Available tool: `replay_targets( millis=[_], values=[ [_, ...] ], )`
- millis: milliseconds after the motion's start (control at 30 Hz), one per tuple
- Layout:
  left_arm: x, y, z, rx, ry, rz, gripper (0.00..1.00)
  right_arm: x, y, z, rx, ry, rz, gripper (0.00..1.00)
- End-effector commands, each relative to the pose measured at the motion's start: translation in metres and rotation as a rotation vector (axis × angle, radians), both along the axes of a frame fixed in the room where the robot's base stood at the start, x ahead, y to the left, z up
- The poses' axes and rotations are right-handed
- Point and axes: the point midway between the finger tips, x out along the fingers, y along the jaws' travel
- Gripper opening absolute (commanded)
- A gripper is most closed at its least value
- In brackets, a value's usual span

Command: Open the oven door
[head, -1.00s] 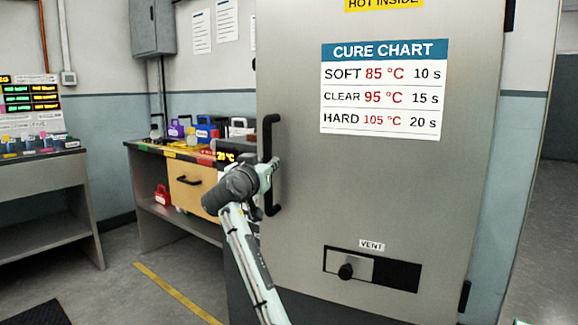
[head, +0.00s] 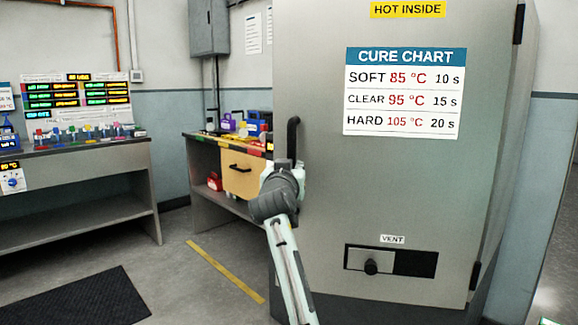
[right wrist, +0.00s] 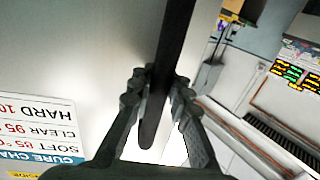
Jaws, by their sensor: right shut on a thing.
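The oven door (head: 320,200) is a tall grey metal panel in the head view, with a cure chart (head: 404,91) on it. Its black vertical handle (head: 293,137) is near the door's left edge. My right gripper (head: 288,165) is at the handle's lower part, which the gripper and wrist hide. In the right wrist view, the fingers (right wrist: 158,88) are closed on either side of the dark handle bar (right wrist: 174,42). I cannot tell from these frames whether the door stands ajar. My left gripper is not in view.
A vent slider (head: 371,266) sits low on the door. A bench with a wooden drawer (head: 243,175) stands behind and left of the oven. Another bench (head: 100,157) is at the far left. The floor between has a yellow line (head: 226,272) and a dark mat (head: 75,302).

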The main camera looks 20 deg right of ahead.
Motion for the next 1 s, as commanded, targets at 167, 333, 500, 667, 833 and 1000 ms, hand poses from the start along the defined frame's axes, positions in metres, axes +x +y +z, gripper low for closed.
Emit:
replay_targets(
  millis=[167,333,500,667,833,1000],
  values=[
    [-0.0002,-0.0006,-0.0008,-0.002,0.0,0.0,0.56,-0.001,-0.0003,0.0004,-0.001,-0.001,0.0,0.0],
    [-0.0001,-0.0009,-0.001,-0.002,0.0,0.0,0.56,-0.0014,-0.0005,0.0005,-0.001,-0.001,-0.001,0.0],
    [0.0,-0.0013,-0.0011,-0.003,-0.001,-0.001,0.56,-0.0014,-0.0007,0.0005,-0.001,-0.001,-0.001,0.0],
    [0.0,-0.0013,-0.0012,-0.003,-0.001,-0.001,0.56,-0.0014,-0.0007,0.0004,-0.001,-0.001,-0.001,0.22],
    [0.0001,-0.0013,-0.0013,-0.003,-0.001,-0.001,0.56,-0.0014,-0.0008,0.0004,-0.001,-0.001,-0.001,0.39],
    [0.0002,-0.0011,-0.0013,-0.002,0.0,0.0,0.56,-0.0015,-0.001,0.0005,-0.001,-0.001,-0.001,0.39]
  ],
)
